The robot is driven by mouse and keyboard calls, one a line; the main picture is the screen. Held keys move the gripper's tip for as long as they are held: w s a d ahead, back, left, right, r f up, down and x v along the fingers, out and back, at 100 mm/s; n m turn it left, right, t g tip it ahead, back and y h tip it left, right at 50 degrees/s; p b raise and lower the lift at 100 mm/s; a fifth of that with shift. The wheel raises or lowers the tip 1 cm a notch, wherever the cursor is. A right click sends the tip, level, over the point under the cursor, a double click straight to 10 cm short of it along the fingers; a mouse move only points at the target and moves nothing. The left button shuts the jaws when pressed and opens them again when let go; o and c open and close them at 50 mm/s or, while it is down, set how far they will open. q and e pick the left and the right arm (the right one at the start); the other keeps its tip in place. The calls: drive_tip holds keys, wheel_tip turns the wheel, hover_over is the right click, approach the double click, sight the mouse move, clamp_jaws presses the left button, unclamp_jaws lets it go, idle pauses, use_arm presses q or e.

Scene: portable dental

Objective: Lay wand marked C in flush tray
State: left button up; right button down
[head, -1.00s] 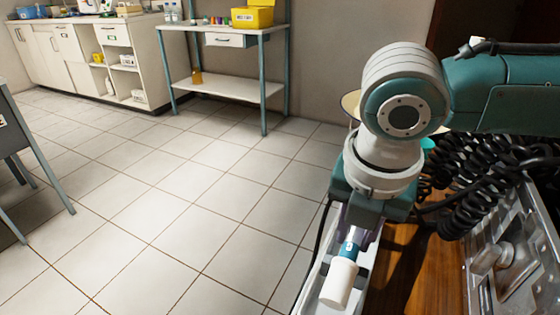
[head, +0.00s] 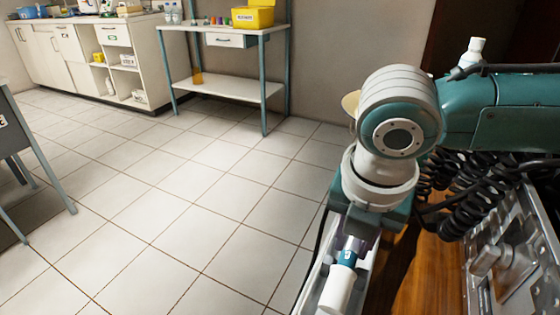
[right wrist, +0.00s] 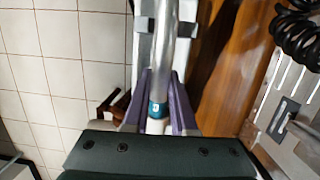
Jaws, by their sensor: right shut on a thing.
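My right gripper (head: 350,240) is shut on a white and silver wand with a teal band, the wand marked C (head: 337,289). In the right wrist view the purple-grey fingers (right wrist: 158,100) close on it around the teal band, where a letter C shows. The wand's silver length (right wrist: 166,45) runs away from the fingers, above a long narrow white tray (right wrist: 143,50). This tray (head: 364,268) also shows beside and under the gripper in the head view. I cannot tell whether the wand touches it. My left gripper is out of view.
A brown wooden surface (head: 425,275) lies right of the white tray. Black coiled hoses (head: 470,200) and a metal panel (head: 500,270) are farther right. A white bottle (head: 472,52) stands behind my arm. Tiled floor (head: 170,200) to the left is open.

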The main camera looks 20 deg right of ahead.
sight(354, 249)
drive_tip(key=shift+f, duration=0.1)
idle(0.3)
drive_tip(key=shift+p, duration=0.35)
drive_tip(key=shift+f, duration=0.1)
drive_tip(key=c, duration=0.7)
unclamp_jaws()
drive_tip(key=shift+o, duration=0.2)
drive_tip(key=p+v, duration=0.8)
drive_tip(key=p, duration=0.2)
